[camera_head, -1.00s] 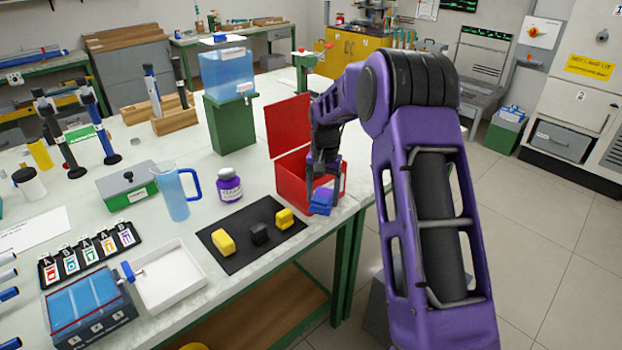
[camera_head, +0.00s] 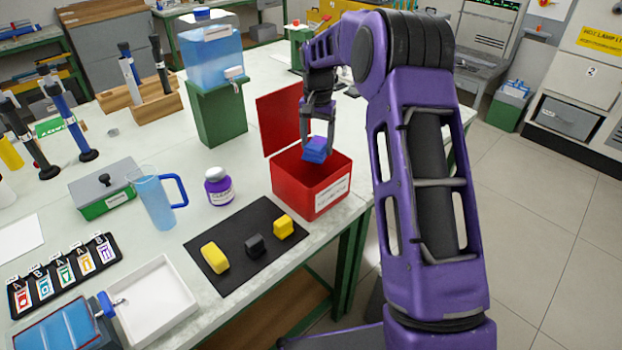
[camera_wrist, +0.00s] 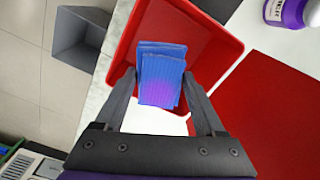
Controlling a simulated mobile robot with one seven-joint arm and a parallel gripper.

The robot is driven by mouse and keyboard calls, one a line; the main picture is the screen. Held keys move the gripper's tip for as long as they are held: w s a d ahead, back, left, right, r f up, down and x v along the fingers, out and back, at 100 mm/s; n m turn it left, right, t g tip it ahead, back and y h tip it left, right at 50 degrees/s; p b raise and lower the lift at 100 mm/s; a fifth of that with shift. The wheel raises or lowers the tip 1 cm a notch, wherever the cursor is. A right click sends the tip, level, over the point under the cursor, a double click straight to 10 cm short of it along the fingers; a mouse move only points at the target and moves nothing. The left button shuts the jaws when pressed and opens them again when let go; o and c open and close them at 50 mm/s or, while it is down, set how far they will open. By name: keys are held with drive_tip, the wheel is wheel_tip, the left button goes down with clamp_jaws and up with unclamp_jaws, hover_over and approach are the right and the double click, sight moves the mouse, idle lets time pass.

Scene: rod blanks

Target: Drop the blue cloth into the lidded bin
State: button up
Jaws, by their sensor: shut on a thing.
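The blue cloth (camera_head: 317,149) is a small folded pad. My gripper (camera_head: 318,138) is shut on it and holds it over the open mouth of the red lidded bin (camera_head: 318,198). The bin's red lid (camera_head: 282,120) stands open at the back left. In the wrist view, the cloth (camera_wrist: 160,78) sits between the two fingers of my gripper (camera_wrist: 160,100), with the red bin (camera_wrist: 215,50) behind it. The cloth hides part of the bin's inside.
A black mat (camera_head: 247,245) with yellow and dark blocks lies in front of the bin. A purple-labelled jar (camera_head: 219,188), a blue pitcher (camera_head: 155,200) and a water tank on a green stand (camera_head: 220,118) are to the left. The table's edge runs close by the bin's right.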

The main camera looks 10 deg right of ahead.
drive_tip(key=shift+f+b, duration=0.5)
drive_tip(key=shift+f, duration=1.2)
drive_tip(key=o, duration=1.3)
wheel_tip(320, 180, up, 17)
drive_tip(key=shift+r+p, duration=0.2)
drive_tip(key=shift+p, duration=0.3)
